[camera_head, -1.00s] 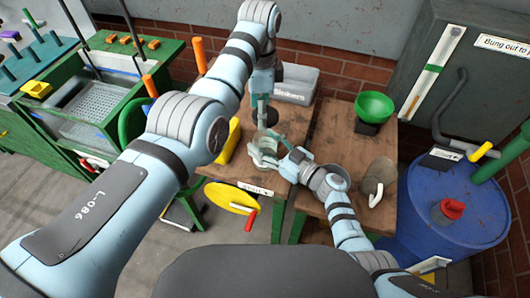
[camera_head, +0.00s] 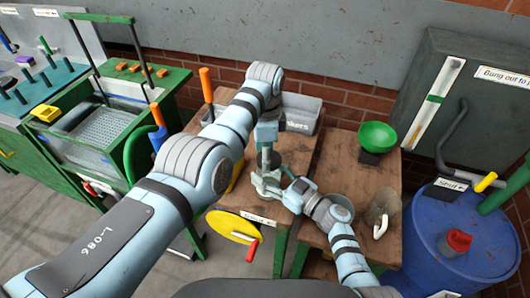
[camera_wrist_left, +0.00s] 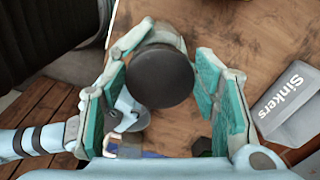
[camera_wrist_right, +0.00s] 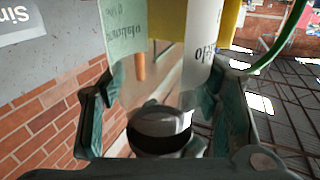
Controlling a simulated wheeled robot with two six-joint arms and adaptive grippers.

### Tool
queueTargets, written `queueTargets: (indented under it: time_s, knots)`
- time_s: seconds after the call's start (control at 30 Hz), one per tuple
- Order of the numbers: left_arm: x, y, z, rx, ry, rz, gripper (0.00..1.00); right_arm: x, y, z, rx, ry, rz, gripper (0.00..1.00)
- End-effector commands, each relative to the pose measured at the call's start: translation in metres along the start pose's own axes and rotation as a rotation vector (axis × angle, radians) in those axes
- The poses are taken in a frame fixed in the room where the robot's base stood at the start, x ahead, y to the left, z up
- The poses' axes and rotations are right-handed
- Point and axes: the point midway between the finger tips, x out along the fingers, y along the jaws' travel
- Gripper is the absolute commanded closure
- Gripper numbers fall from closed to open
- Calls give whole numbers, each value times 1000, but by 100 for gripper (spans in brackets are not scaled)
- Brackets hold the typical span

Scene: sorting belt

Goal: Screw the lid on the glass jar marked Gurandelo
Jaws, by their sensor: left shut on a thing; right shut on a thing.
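The glass jar (camera_head: 266,181) stands near the front of the left wooden bench. My right gripper (camera_head: 279,189) is shut on it from the side. The jar (camera_wrist_right: 165,72) also fills the space between the fingers in the right wrist view, with upside-down lettering on its labels that partly reads Gurandelo. My left gripper (camera_head: 267,151) points down directly above the jar and is shut on the dark round lid (camera_wrist_left: 160,77). The lid is between the teal finger pads and hides the jar's mouth. I cannot tell whether the lid touches the rim.
A grey bin marked Sinkers (camera_head: 300,112) stands at the back of the bench. A yellow wheel with a red handle (camera_head: 232,227) is at the front. A blue drum (camera_head: 465,240) stands right.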

Motion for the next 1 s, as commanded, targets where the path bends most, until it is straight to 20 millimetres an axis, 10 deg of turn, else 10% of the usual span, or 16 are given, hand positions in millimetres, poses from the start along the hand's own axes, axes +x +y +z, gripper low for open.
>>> queueTargets:
  time_s: [1.0]
  knots:
    - [20, 2, 0, -104, 0, 1, 52, 0, 0, 0, 0, 0, 0, 93]
